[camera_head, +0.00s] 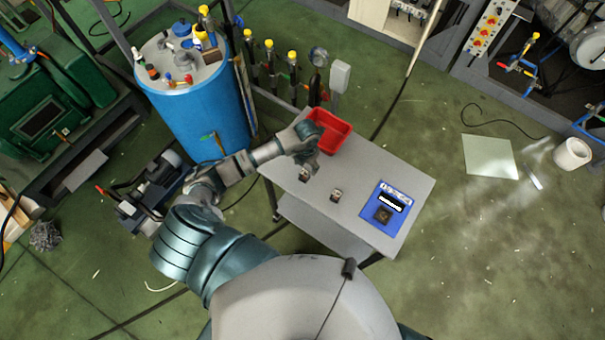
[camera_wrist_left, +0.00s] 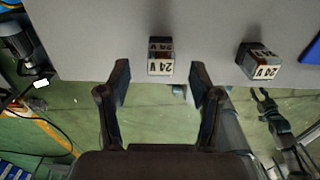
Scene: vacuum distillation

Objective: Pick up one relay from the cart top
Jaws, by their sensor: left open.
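Two small relays with "24 V" labels lie on the grey cart top (camera_head: 400,170). One relay (camera_head: 304,175) is close to my left gripper (camera_head: 308,165), and the other relay (camera_head: 336,195) lies to its right. In the left wrist view, the near relay (camera_wrist_left: 161,56) sits ahead of and between the spread fingers of my left gripper (camera_wrist_left: 160,80). The fingers are open and empty. The second relay (camera_wrist_left: 258,62) is to the right in that view, outside the fingers.
A red bin (camera_head: 330,131) stands at the cart's back left, beside my left wrist. A blue panel (camera_head: 387,207) lies on the cart's right part. A blue drum (camera_head: 205,115) with bottles on top stands left of the cart.

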